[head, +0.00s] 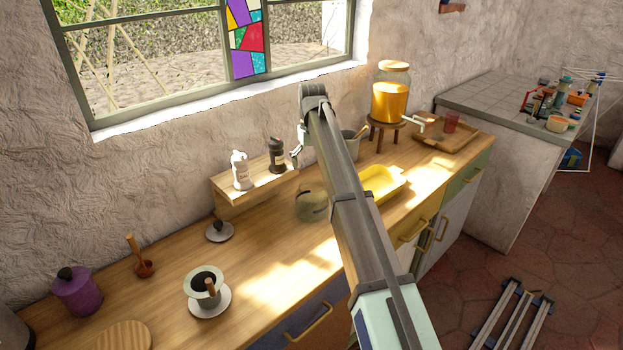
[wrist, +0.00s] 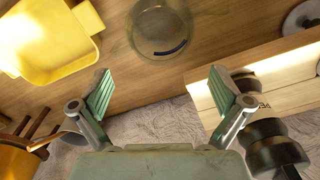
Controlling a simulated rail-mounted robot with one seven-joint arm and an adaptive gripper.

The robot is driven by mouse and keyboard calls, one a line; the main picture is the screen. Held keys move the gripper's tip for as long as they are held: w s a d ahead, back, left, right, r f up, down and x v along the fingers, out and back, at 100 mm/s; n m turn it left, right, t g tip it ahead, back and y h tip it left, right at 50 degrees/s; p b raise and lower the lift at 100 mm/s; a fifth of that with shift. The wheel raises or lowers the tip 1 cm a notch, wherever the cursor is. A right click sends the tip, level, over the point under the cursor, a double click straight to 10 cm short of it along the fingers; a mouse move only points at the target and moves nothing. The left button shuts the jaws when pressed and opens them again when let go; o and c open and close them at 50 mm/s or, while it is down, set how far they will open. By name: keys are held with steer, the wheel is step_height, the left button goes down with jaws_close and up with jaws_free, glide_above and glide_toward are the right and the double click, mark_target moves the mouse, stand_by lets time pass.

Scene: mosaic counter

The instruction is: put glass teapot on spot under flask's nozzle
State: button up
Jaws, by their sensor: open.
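The glass teapot (head: 311,206) stands on the wooden counter beside the small shelf, partly hidden by my arm in the head view. In the wrist view the teapot (wrist: 160,30) is at the top centre, beyond my fingertips and apart from them. My gripper (wrist: 160,88) is open and empty, its green-padded fingers spread wide; in the head view it shows only partly, above the counter. The flask (head: 391,97) is a glass jar of orange liquid on a wooden stool at the back right. Its nozzle (head: 413,120) points right over the counter.
A yellow tray (head: 383,184) lies between teapot and flask. A wooden shelf (head: 255,181) with a white mill (head: 239,170) and a dark mill (head: 276,155) stands left of the teapot. A wooden tray (head: 463,139) with a red cup (head: 450,122) sits right of the nozzle.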

step_height(320, 180, up, 3)
steer(key=shift+f, duration=0.2)
steer(key=shift+r, duration=0.35)
steer(key=shift+c, duration=1.3)
steer(key=shift+r, duration=0.3)
steer(key=c, duration=0.9)
steer(key=shift+o, duration=0.2)
